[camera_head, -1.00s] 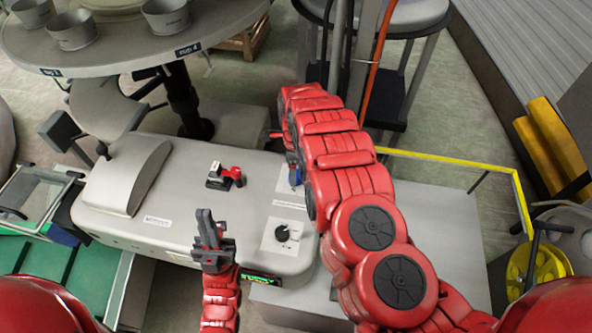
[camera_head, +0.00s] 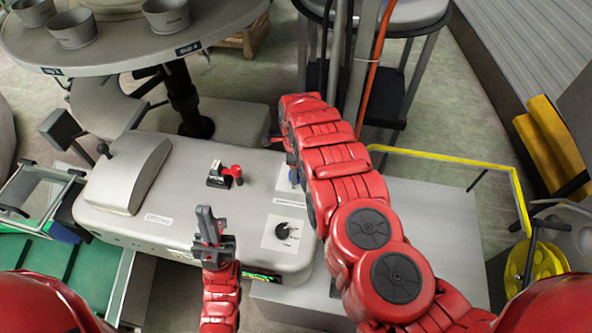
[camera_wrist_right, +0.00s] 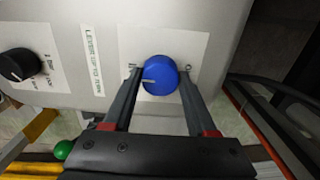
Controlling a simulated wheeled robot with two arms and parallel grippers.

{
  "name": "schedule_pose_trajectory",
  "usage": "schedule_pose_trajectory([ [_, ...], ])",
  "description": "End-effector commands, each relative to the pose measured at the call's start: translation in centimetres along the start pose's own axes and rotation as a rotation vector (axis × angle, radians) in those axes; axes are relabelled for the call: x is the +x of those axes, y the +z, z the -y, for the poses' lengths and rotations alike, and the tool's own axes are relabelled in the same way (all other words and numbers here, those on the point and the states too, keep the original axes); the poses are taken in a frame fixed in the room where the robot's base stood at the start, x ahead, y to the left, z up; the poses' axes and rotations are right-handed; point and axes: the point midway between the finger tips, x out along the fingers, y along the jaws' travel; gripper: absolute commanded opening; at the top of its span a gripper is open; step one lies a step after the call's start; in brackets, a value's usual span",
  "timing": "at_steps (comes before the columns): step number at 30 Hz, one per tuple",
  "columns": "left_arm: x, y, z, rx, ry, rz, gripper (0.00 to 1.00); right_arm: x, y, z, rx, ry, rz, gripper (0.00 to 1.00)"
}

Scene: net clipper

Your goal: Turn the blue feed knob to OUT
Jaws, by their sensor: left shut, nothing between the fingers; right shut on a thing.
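The blue feed knob (camera_wrist_right: 159,75) sits on a white label plate on the machine's grey housing, in the right wrist view. Its pale pointer line points to the left there. My right gripper (camera_wrist_right: 158,80) is shut on the knob, one finger on each side. In the head view the knob (camera_head: 294,176) is mostly hidden behind my right arm, with only a bit of blue showing. My left gripper (camera_head: 208,224) is shut and empty above the front of the housing. The knob's position words cannot be read.
A black knob (camera_head: 283,230) on its own label plate is near the blue one; it also shows in the right wrist view (camera_wrist_right: 19,65). A red-handled lever switch (camera_head: 225,175) is on the housing's top. A yellow rail (camera_head: 440,157) runs at the right. A round table with cups (camera_head: 110,45) stands behind.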

Motion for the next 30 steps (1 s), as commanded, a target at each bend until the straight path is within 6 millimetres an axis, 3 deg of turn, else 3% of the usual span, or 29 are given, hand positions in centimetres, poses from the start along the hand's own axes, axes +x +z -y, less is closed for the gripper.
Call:
schedule_pose_trajectory([
  [1, 0.0, 0.0, 0.0, 0.000, 0.000, 0.000, 0.00, 0.0, 0.0, 0.0, 0.000, 0.000, 0.000, 0.13],
  [3, 0.0, 0.0, 0.0, 0.000, 0.000, 0.000, 0.00, 0.0, 0.0, 0.0, 0.000, 0.001, 0.000, 0.02],
  [16, -1.1, 0.2, -0.1, 0.000, 0.000, 0.000, 0.00, 0.2, 0.1, 0.0, -0.098, 0.001, 0.002, 0.02],
  [30, -5.3, 0.9, -0.3, 0.000, 0.000, 0.000, 0.00, 0.5, 0.0, 0.1, -0.506, -0.001, 0.000, 0.02],
])
